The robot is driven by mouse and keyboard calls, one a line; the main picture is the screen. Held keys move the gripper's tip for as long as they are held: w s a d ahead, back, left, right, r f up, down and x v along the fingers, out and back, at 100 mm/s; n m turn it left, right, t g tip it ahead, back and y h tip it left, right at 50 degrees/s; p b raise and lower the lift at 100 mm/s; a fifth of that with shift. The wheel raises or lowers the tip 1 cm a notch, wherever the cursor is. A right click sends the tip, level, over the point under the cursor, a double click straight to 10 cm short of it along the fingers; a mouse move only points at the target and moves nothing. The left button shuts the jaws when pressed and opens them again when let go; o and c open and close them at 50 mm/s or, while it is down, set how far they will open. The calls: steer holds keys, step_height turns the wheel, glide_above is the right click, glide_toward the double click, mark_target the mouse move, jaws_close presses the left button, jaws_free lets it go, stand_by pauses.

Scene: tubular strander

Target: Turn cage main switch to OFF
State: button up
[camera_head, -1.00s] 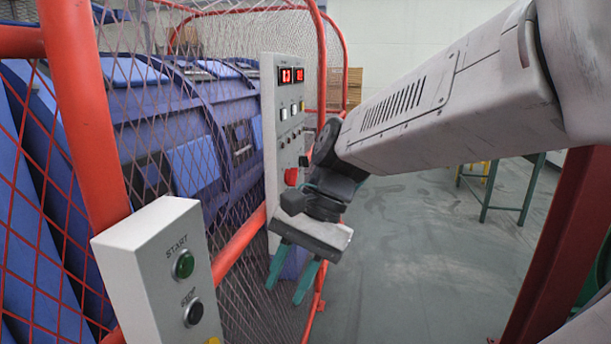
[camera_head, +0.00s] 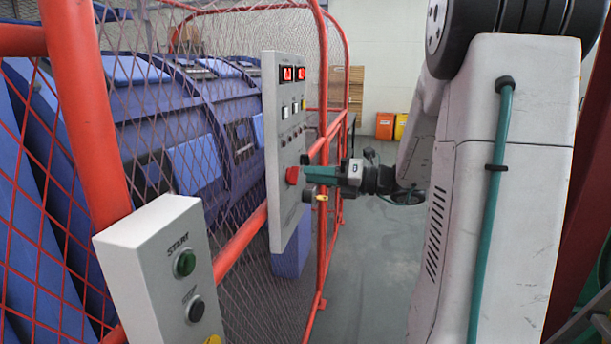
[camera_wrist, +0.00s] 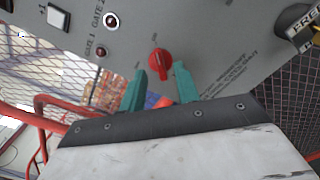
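A red rotary switch (camera_head: 292,175) sits on the grey control panel (camera_head: 284,215) on the cage. It also shows in the wrist view (camera_wrist: 160,60), with a pointer line on its face and small labels around it that I cannot read. My gripper (camera_head: 312,173) faces the panel from the right, its teal fingers reaching close to the switch. In the wrist view my gripper (camera_wrist: 160,72) is open, with one finger on each side of the switch's lower part. I cannot tell whether either finger touches it. A small red-orange part shows between the finger bases.
The panel carries red displays (camera_head: 292,74), indicator lights and buttons. A black knob (camera_wrist: 294,18) is at right in the wrist view. A START box (camera_head: 150,270) stands in the foreground. Red cage rails and mesh lie around the panel. Grey floor (camera_head: 365,270) is free at right.

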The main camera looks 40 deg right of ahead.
mark_target(293, 175)
steer(key=x, duration=0.2)
steer(key=shift+w+a, duration=0.3)
jaws_close()
